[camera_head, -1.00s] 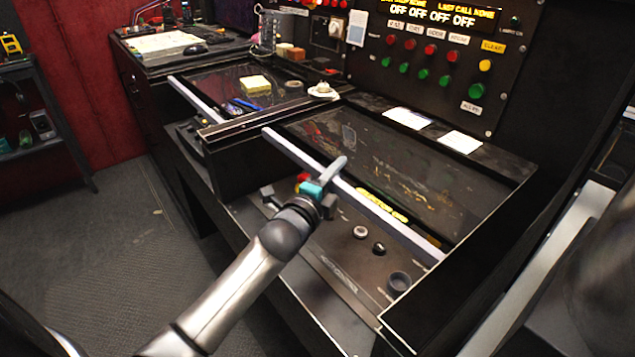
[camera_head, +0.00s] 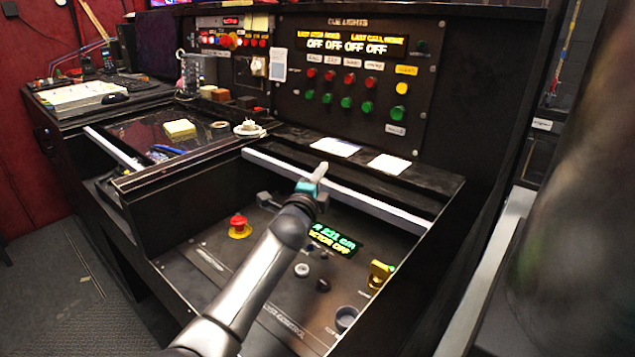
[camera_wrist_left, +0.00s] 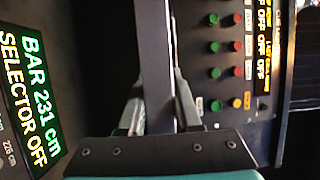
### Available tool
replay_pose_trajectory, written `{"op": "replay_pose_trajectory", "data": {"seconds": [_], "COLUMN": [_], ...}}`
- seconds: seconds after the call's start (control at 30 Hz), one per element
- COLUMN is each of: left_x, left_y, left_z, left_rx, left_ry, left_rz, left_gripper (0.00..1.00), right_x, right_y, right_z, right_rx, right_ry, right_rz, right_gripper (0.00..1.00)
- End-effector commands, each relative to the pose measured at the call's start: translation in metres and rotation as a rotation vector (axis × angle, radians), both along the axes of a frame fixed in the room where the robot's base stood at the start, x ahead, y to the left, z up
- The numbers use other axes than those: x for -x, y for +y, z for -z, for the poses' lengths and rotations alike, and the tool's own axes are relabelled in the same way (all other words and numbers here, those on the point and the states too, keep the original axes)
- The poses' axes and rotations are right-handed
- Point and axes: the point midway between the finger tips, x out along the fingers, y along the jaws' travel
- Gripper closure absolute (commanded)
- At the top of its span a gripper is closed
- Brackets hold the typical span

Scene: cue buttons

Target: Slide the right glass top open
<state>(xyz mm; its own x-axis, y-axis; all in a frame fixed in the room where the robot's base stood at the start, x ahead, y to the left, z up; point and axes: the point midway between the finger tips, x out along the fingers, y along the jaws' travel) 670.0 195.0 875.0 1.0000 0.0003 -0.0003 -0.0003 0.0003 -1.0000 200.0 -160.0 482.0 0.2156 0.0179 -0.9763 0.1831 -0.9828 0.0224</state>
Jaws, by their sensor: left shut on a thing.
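The right glass top shows as its pale front bar (camera_head: 375,205), which lies far back, near the rear ledge of the right console bay. The panel below it is uncovered. My left gripper (camera_head: 312,180) is at this bar, left of its middle. In the left wrist view my left gripper (camera_wrist_left: 160,112) has its fingers on both sides of the dark bar (camera_wrist_left: 155,50) and is shut on it. The rest of the glass is hard to make out. My right gripper is not in view.
The uncovered panel holds a red button (camera_head: 239,224), a lit green display (camera_head: 334,240) and a yellow control (camera_head: 380,273). The left glass top (camera_head: 140,130) carries a yellow pad (camera_head: 180,128). White papers (camera_head: 389,164) lie on the rear ledge below the cue lights panel (camera_head: 350,90).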

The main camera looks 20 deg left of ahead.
Motion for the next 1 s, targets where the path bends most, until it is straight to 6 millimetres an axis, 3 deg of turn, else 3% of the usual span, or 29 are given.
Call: {"op": "replay_pose_trajectory", "data": {"seconds": [0.37,0.4,0.63,1.0], "left_x": [-0.0008,-0.0007,-0.0006,0.0028], "left_y": [-0.0006,-0.0006,-0.0003,0.0], "left_z": [-0.0014,-0.0013,-0.0007,-0.0002], "left_rx": [0.0,0.0,0.0,0.0], "left_ry": [-0.003,-0.003,-0.002,0.0], "left_rz": [0.001,0.001,0.0,0.0], "left_gripper": [1.0,0.63,0.38,0.38], "right_x": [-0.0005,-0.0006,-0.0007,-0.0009], "right_y": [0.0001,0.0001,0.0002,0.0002], "right_z": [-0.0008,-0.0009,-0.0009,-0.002], "right_rx": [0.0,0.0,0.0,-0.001], "right_ry": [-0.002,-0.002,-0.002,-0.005], "right_rz": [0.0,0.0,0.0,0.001], "right_gripper": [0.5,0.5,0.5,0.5]}}
